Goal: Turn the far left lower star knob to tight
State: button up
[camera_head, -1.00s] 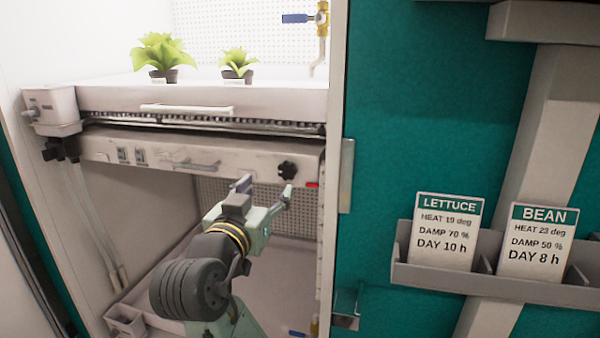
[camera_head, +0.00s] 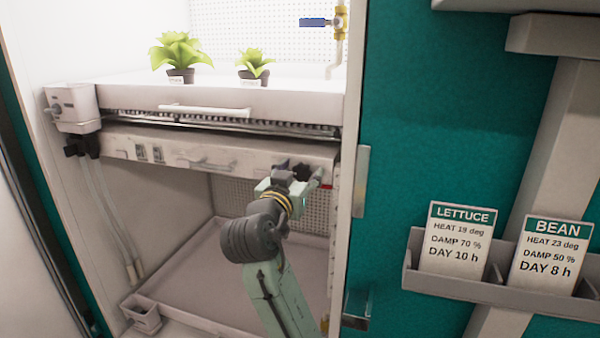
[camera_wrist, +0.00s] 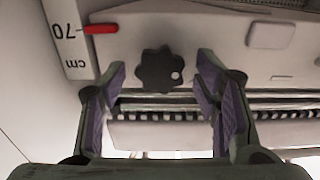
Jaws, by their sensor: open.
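The star knob (camera_wrist: 159,71) is black and lobed, with a small white dot on its right side in the wrist view. It is on the front of the grey panel under the upper shelf. In the head view the knob (camera_head: 301,171) is partly hidden behind my gripper (camera_head: 303,174). In the wrist view my gripper (camera_wrist: 160,90) is open, with one purple-padded finger on each side of the knob. A gap shows between the knob and each finger. I cannot tell how deep the fingers reach around it.
A red marker (camera_wrist: 101,29) sits beside the knob near a scale strip (camera_wrist: 66,35) marked 70 cm. The panel (camera_head: 122,145) also carries switches and a handle. Two potted plants stand on the shelf (camera_head: 125,88) above. A teal wall (camera_head: 430,110) is to the right.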

jog(key=shift+c, duration=0.5)
jog(key=c, duration=1)
jog(key=shift+c, duration=0.2)
jog(key=shift+m, duration=0.3)
jog(key=m+b, duration=0.1)
jog(key=m, duration=0.2)
jog(key=shift+f+m, duration=0.1)
jog(key=shift+m, duration=0.2)
jog(key=m+b, duration=0.2)
jog(key=m, duration=0.2)
jog(key=shift+s+f+m, duration=0.1)
jog(key=shift+m, duration=0.2)
jog(key=m+b, duration=0.3)
jog(key=m, duration=0.2)
jog(key=shift+d+f, duration=0.1)
jog(key=shift+d, duration=0.05)
jog(key=shift+m+b, duration=1.2)
jog(key=shift+m, duration=0.8)
